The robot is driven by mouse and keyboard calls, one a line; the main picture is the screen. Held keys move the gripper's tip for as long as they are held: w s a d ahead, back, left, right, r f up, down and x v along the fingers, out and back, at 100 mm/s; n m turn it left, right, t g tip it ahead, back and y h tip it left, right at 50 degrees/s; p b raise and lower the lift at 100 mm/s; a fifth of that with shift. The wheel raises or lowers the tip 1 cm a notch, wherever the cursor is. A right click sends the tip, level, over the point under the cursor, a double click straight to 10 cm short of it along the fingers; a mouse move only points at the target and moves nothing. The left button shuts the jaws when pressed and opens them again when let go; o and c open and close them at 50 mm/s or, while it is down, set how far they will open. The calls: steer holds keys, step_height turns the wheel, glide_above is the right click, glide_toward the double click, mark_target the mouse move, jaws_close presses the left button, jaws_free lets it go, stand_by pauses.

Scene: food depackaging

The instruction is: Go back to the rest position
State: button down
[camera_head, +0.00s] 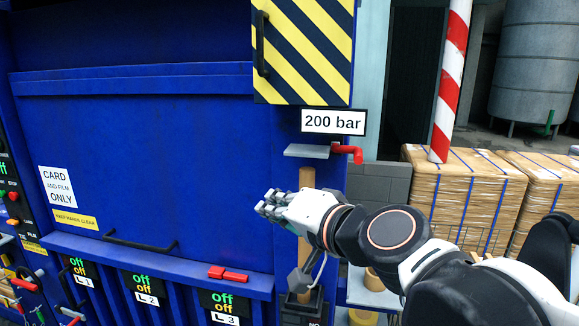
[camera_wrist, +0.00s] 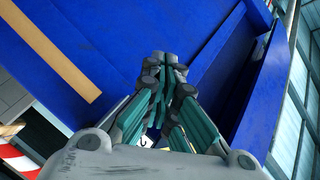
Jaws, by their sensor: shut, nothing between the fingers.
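My gripper (camera_head: 272,206) is at the end of my outstretched arm, in front of the right part of the blue machine (camera_head: 160,150). In the wrist view my gripper (camera_wrist: 167,58) has its fingertips together, with nothing between them. The blue panels (camera_wrist: 100,40) of the machine fill much of that view behind the fingers. In the head view the gripper overlaps an upright wooden handle (camera_head: 306,180); I cannot tell whether they touch.
A striped yellow-black door (camera_head: 303,50) with a black handle is above my gripper. A red lever (camera_head: 347,152) sits below the "200 bar" sign (camera_head: 333,122). A red-white pole (camera_head: 450,80) and wrapped pallets (camera_head: 465,195) stand at right. Red handle (camera_head: 228,273) lies on the lower ledge.

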steer(key=s+d+f+n+g+h+b, duration=0.1)
steer(key=s+d+f+h+b, duration=0.2)
steer(key=d+f, duration=0.4)
steer(key=s+d+f+n+g+h+b, duration=0.1)
steer(key=s+d+f+b, duration=0.4)
steer(key=f, duration=1.3)
steer(key=s+d+f+n+g+h+b, duration=0.1)
steer(key=s+d+f+g+h+b, duration=0.2)
steer(key=d+f+b, duration=0.4)
steer(key=s+d+f+h, duration=0.1)
steer(key=d+f+h, duration=0.1)
steer(key=d+f, duration=0.2)
steer(key=shift+s+f+n, duration=0.25)
steer(key=shift+f+n, duration=0.15)
steer(key=shift+f, duration=0.25)
